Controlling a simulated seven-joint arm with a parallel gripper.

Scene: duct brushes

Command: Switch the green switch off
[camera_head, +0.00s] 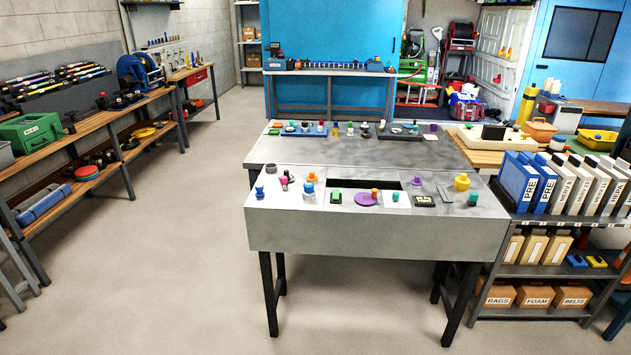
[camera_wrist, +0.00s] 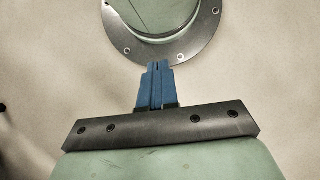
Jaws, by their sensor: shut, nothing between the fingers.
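A small green block-shaped piece (camera_head: 336,197) stands on the grey workbench panel (camera_head: 300,230), just left of a purple disc (camera_head: 367,199). Another small green piece (camera_head: 396,196) sits right of the disc on a light plate. A teal-green piece (camera_head: 472,199) stands at the panel's right end. They are too small to tell which is the green switch or how it is set. My gripper (camera_wrist: 158,68) shows only in the wrist view, its blue fingers shut and empty. No green switch shows in the wrist view.
A dark slot (camera_head: 362,183) lies behind the green pieces. A blue-and-orange knob (camera_head: 309,188) and a yellow knob (camera_head: 461,182) stand nearby. The floor (camera_head: 170,250) left of the bench is clear. A screwed metal ring (camera_wrist: 200,35) is beyond my fingertips.

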